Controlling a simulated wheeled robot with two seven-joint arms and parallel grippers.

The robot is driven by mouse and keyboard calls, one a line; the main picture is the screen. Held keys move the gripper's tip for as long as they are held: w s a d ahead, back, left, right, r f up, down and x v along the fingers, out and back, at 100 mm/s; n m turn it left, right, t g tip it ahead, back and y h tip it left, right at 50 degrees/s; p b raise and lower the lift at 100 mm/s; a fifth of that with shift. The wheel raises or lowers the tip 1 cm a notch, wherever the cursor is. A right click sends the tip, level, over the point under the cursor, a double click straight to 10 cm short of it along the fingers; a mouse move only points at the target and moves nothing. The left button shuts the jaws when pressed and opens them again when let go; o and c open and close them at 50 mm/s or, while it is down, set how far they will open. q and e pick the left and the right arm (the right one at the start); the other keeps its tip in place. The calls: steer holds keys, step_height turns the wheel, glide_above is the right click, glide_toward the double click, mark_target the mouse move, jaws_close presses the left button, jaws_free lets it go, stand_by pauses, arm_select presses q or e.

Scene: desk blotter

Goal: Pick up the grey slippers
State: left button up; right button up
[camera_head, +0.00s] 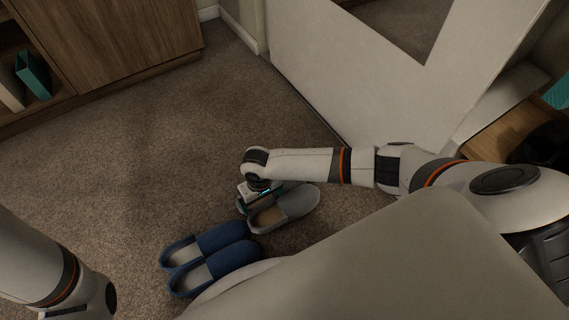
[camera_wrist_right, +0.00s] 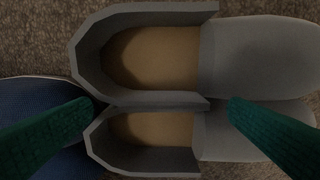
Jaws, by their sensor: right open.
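The grey slippers (camera_head: 292,206) lie side by side on the carpet, toes pointing to the right in the head view. In the right wrist view the grey slippers (camera_wrist_right: 255,60) fill most of the picture, with their tan insoles showing. My right gripper (camera_head: 262,196) is above their heel end, its hand hiding part of them. In the wrist view its green fingers (camera_wrist_right: 160,105) are wide apart over the inner sides where the two slippers meet. Nothing is held between them. Of my left arm only a link shows at lower left; its gripper is out of view.
A pair of blue slippers (camera_head: 220,240) lies close beside the grey ones, toward me; a blue one (camera_wrist_right: 45,112) shows near my left-hand finger in the wrist view. A wooden cabinet (camera_head: 110,45) stands at the back left, a white panel (camera_head: 350,80) behind. Carpet on the left is clear.

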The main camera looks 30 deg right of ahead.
steer(key=shift+f, duration=0.25)
steer(key=c, duration=1.6)
